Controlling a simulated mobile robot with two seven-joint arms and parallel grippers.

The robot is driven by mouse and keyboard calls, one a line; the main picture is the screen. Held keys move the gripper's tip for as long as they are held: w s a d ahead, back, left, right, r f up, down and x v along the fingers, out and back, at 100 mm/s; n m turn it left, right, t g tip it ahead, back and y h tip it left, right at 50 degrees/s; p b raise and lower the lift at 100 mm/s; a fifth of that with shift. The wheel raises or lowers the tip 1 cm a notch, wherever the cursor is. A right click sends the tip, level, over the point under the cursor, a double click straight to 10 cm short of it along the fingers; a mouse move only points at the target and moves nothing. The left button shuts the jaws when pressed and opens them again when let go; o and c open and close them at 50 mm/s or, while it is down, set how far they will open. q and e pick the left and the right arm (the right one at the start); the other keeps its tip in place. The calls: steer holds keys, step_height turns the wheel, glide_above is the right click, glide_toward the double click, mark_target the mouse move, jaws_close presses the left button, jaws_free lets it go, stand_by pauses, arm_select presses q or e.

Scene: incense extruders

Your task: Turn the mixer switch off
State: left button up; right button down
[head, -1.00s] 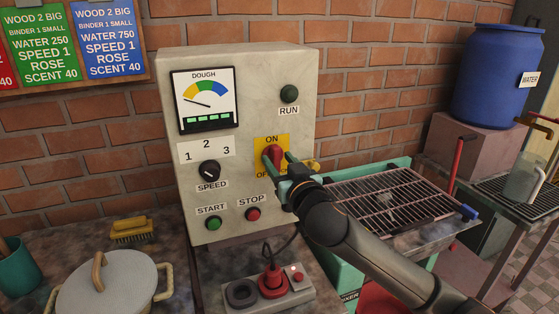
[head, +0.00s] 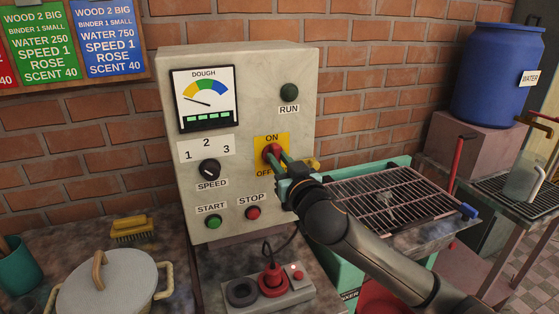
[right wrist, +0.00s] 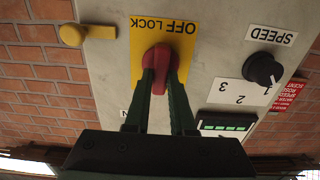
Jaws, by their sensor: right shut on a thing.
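The mixer switch is a red rotary handle (head: 271,151) on a yellow plate (head: 262,141) marked ON above and OFF below. The plate is on the front of a pale control box (head: 250,70). My right gripper (head: 278,158) comes from the lower right, and its green fingers are shut on the red handle. In the right wrist view, which is upside down, the red handle (right wrist: 158,57) sits between the fingertips beside the words OFF LOCK. My left gripper is out of view.
The box also bears a speed knob (head: 209,169), a green start button (head: 214,221), a red stop button (head: 252,213) and a dark green run lamp (head: 289,92). A yellow part (head: 313,164) sticks out at its right side. A lidded pot (head: 120,285) stands lower left.

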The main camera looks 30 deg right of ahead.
stand_by(0.3)
steer(key=n+p, duration=0.2)
steer(key=n, duration=0.4)
steer(key=n+p, duration=0.2)
steer(key=n, duration=0.4)
steer(key=n+p, duration=0.2)
steer(key=n, duration=0.3)
steer(key=shift+a+f+n+p, duration=0.3)
steer(key=shift+f+n+p, duration=0.05)
steer(key=shift+n+p, duration=0.05)
steer(key=shift+n, duration=0.3)
steer(key=c, duration=0.8)
jaws_free()
steer(key=shift+o, duration=0.2)
